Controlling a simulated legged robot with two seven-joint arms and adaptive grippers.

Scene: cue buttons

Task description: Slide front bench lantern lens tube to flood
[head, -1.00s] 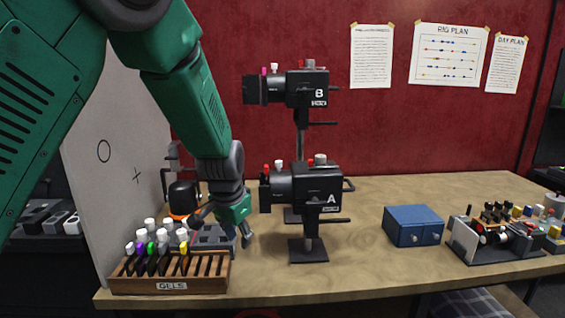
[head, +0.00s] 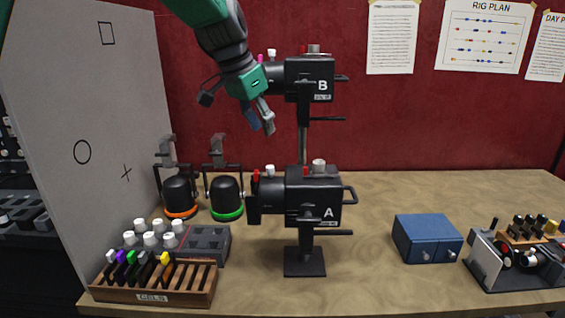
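Black lantern A (head: 316,197) stands upright on a post with a square base on the bench. Its lens tube (head: 268,195) points left, with red and white knobs on top. Black lantern B (head: 310,78) sits higher behind it on a taller post, and its lens end is partly hidden by my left arm. My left gripper (head: 262,122) hangs fingers-down in front of the lens end of B, above and left of A's tube. Its two fingers look close together with nothing visibly held; the opening is unclear. My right gripper is out of view.
A wooden gels rack (head: 154,297), a grey box (head: 207,244) and two black domed lamps (head: 226,193) stand left of A, beside a pale panel (head: 75,110). A blue box (head: 427,238) and a small rig (head: 515,262) are at right. Bench between A and the blue box is clear.

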